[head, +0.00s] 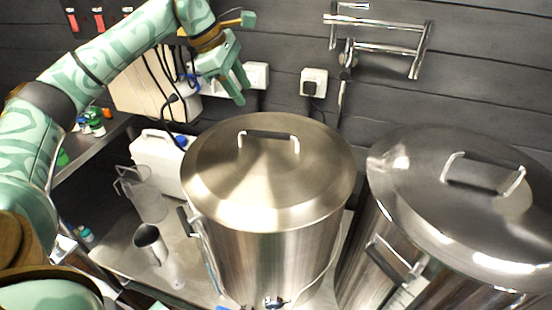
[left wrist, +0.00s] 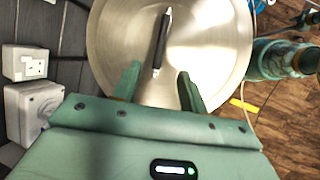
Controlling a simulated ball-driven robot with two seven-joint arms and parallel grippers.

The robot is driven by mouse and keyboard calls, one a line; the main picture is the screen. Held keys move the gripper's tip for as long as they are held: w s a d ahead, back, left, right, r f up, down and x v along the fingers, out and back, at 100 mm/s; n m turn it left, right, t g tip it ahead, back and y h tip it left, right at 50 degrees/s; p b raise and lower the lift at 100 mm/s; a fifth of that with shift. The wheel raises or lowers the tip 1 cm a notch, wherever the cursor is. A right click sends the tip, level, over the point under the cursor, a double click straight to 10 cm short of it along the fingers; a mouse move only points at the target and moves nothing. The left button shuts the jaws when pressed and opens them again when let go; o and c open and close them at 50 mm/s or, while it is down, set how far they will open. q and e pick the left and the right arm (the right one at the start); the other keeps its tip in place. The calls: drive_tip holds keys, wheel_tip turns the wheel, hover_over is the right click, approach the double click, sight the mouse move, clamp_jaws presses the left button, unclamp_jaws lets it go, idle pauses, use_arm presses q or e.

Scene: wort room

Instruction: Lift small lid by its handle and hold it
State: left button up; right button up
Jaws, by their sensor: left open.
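The other lid (head: 420,195) is on the pot at the right. My left gripper (head: 242,90) is open and empty, above and behind the middle lid's back left edge, apart from the handle. In the left wrist view, the open fingers (left wrist: 158,82) point over a lid (left wrist: 215,40), with its black handle (left wrist: 162,40) ahead between them. My right gripper is not in view.
The middle pot (head: 270,260) stands on a steel table. A white jug (head: 155,165), a clear pitcher (head: 147,200) and a steel cup (head: 150,243) are left of it. Wall sockets (head: 313,82) and a metal rack (head: 375,22) are behind. The space above the lids is clear.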

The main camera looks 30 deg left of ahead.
use_arm(q)
drive_tip(key=b, duration=0.1)
hover_over(269, 135)
drive_tip(key=s+a, duration=0.1)
drive_tip(key=a, duration=0.1)
wheel_tip(269, 135, down, 9)
drive_tip(key=shift+a+r, duration=0.15)
drive_tip(key=shift+r, duration=0.05)
drive_tip(key=x, duration=0.6)
drive_tip(key=shift+f+b, duration=0.2)
drive_tip(key=shift+b, duration=0.1)
drive_tip(key=shift+s, duration=0.1)
clamp_jaws()
drive_tip(key=shift+r, duration=0.1)
